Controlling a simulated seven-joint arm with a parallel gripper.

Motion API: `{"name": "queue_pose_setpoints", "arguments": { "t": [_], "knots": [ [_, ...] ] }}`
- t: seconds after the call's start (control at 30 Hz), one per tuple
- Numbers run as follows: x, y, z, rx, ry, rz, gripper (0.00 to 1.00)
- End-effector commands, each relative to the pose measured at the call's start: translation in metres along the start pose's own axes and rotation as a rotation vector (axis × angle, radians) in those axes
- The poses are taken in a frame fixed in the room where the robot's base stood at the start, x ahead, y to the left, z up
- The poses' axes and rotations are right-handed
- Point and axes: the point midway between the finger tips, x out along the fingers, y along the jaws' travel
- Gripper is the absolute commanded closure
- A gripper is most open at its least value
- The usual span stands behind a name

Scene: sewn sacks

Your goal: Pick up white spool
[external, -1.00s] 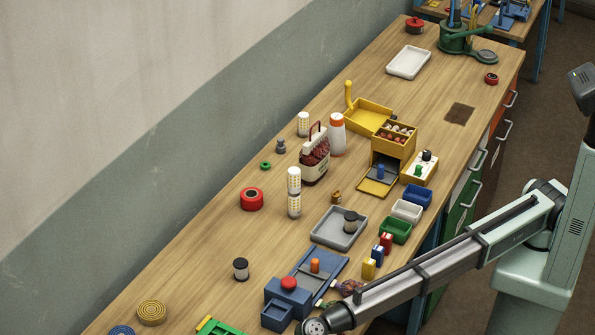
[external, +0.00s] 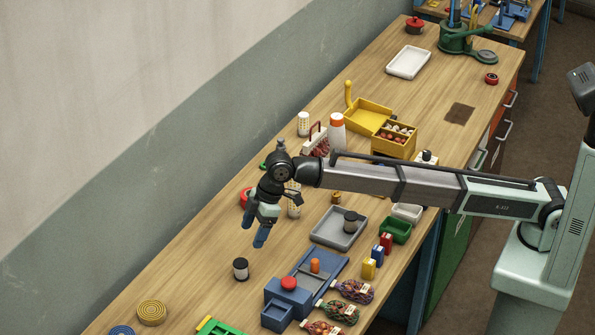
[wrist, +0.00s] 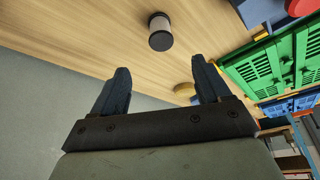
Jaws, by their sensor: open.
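The white spool (external: 240,272), with black ends, stands upright on the wooden bench left of the blue machine. It also shows in the wrist view (wrist: 160,32), at the top centre beyond the fingertips. My gripper (external: 256,230) hangs over the bench with its blue fingers pointing down, up and to the right of the spool in the external view. In the wrist view my gripper (wrist: 160,68) is open and empty, with the spool apart from it.
A blue machine with a red button (external: 288,283) stands right of the spool. A second, greyer spool (external: 350,222) sits in a grey tray (external: 322,237). A coiled yellow disc (external: 152,312) and a green rack (external: 222,328) lie near the front. Bench around the spool is clear.

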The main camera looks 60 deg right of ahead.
Motion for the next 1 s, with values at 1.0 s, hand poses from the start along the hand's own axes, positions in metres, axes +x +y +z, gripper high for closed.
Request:
{"name": "queue_pose_setpoints", "arguments": {
  "t": [1.0],
  "knots": [
    [0.113,-0.002,-0.002,0.0,-0.001,-0.001,0.24]
  ]
}}
